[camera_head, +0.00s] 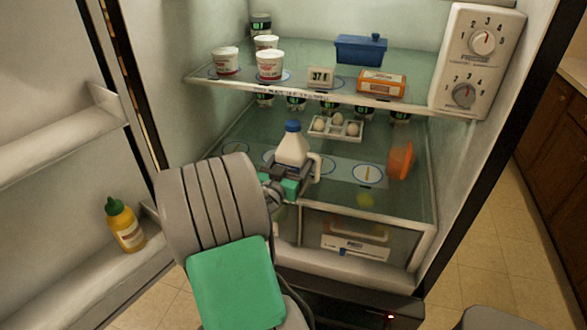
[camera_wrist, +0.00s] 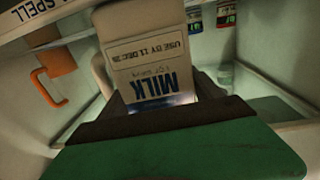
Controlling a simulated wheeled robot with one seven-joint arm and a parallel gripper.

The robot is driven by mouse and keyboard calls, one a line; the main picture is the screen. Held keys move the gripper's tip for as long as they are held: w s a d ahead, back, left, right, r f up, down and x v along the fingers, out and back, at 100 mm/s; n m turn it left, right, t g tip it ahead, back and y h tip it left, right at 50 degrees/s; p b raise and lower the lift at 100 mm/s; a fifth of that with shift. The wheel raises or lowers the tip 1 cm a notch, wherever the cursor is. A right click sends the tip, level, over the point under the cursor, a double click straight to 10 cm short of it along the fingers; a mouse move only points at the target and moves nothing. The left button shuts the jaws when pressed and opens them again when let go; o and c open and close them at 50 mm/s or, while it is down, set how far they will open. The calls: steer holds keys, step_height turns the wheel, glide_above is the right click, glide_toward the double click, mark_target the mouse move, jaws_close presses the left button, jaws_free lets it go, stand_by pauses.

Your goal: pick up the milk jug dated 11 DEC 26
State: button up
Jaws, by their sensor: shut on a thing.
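The milk jug (camera_head: 293,149) is white with a blue cap and a handle on its right, upright above the lower glass shelf (camera_head: 408,205). In the wrist view the jug (camera_wrist: 150,70) shows a tilted label with "MILK" and "USE BY 11 DEC"; the last digits are small and look like 26. My gripper (camera_head: 290,183), with green and dark parts, is shut on the lower part of the jug. The jug's base is hidden behind it, so I cannot tell whether it touches the shelf.
The upper shelf (camera_head: 330,95) holds white tubs (camera_head: 270,65), a blue butter dish (camera_head: 361,49) and an orange box (camera_head: 382,82). A mustard bottle (camera_head: 124,226) stands in the door.

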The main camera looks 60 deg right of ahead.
steer(key=c, duration=0.6)
steer(key=shift+r, duration=0.25)
steer(key=shift+r, duration=0.15)
